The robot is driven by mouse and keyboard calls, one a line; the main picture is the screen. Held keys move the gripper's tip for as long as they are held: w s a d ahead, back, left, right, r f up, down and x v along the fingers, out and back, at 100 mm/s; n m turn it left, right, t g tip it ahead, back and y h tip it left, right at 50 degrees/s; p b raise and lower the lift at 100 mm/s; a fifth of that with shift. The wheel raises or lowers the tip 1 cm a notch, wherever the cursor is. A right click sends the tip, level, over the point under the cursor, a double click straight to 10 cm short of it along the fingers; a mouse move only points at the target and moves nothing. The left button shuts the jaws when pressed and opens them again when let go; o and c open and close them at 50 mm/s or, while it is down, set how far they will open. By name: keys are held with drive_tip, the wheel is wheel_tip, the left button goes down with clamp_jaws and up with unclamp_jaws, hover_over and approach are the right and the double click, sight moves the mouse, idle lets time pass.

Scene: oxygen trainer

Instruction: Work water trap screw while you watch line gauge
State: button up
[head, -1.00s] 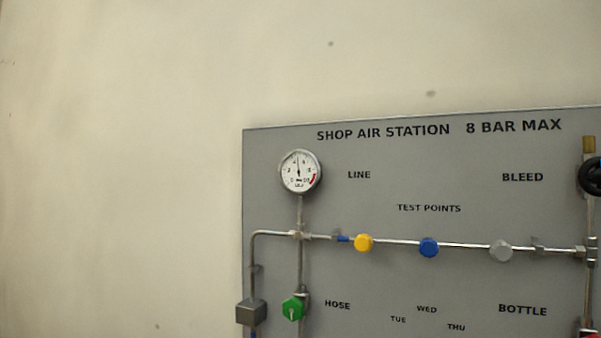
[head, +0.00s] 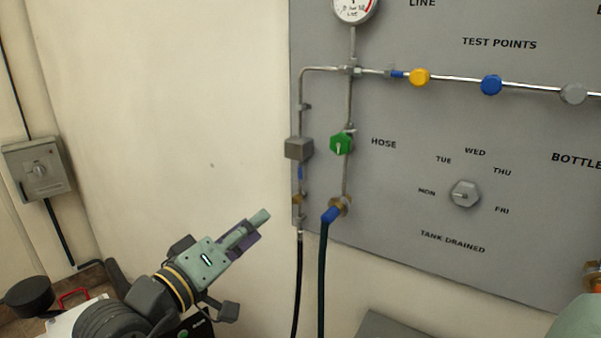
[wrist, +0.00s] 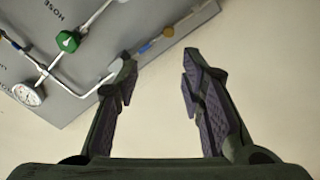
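The line gauge (head: 354,8) is cut off by the top edge of the head view, so its reading cannot be told. Its white dial also shows in the wrist view (wrist: 28,94), too small to read. On the left pipe, a grey block (head: 298,148) has a blue piece and a small brass fitting (head: 297,199) below it, apparently the water trap and its screw. My gripper (head: 262,215) is left of and slightly below the brass fitting, apart from it. In the wrist view my gripper (wrist: 158,72) is open and empty; its left finger hides part of the pipe.
A green valve (head: 341,143) and a blue-ended hose (head: 327,250) are just right of the left pipe. Yellow (head: 419,77) and blue (head: 491,85) test points line the upper pipe. A grey day dial (head: 465,194) is farther right. A wall switch box (head: 38,167) is at left.

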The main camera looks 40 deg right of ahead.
sight(294, 202)
drive_tip(key=w+d+m+b, duration=0.1)
drive_tip(key=d+m, duration=0.2)
drive_tip(key=w+d+m+b, duration=0.1)
drive_tip(key=d+m, duration=0.3)
drive_tip(key=w+d+f+m+b, duration=0.1)
drive_tip(key=d+m+b, duration=0.1)
drive_tip(key=d+m, duration=0.1)
drive_tip(key=shift+w+d+f+m, duration=0.15)
drive_tip(key=shift+d+m, duration=0.15)
drive_tip(key=shift+m, duration=0.3)
drive_tip(key=shift+x, duration=0.8)
drive_tip(key=shift+f, duration=0.1)
clamp_jaws()
